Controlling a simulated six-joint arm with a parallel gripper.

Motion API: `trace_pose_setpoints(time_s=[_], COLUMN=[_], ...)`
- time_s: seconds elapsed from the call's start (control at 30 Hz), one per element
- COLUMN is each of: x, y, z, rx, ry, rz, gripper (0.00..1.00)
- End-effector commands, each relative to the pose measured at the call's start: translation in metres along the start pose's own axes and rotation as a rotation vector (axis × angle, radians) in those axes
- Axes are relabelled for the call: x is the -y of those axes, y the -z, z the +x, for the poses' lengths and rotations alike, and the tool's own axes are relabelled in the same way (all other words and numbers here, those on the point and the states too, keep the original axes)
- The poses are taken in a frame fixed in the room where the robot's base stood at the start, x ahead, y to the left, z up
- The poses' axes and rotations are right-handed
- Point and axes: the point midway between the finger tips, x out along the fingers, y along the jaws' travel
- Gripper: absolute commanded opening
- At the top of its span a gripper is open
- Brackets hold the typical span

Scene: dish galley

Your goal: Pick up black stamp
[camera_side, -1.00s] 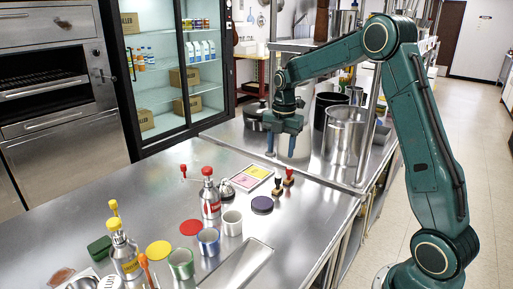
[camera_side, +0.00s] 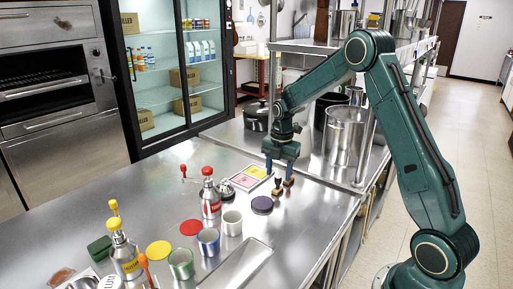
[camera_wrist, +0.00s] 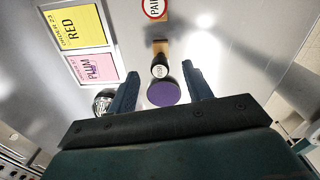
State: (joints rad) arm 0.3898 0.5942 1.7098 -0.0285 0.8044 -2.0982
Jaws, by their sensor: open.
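The black stamp (camera_side: 277,187) stands upright on the steel counter, just under my gripper (camera_side: 279,170) in the side view. My gripper (camera_wrist: 159,76) is open and empty, with one finger on each side of the stamp in that view. No contact is visible, and the exact height gap is hard to tell.
A dark purple disc (camera_side: 262,205) lies beside the black stamp. A colour card tray (camera_side: 252,177), a bell (camera_side: 227,190) and a red-capped bottle (camera_side: 210,197) stand to the left.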

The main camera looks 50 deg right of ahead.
Motion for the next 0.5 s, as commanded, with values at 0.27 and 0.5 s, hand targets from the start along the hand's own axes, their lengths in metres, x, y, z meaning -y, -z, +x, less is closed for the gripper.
trace_pose_setpoints(time_s=[0.27,0.5], x=[0.002,0.002], y=[0.001,0.001], z=[0.024,0.047], rx=[-0.002,-0.001], ry=[0.003,0.002], rz=[0.0,0.0], gripper=[0.5,0.5])
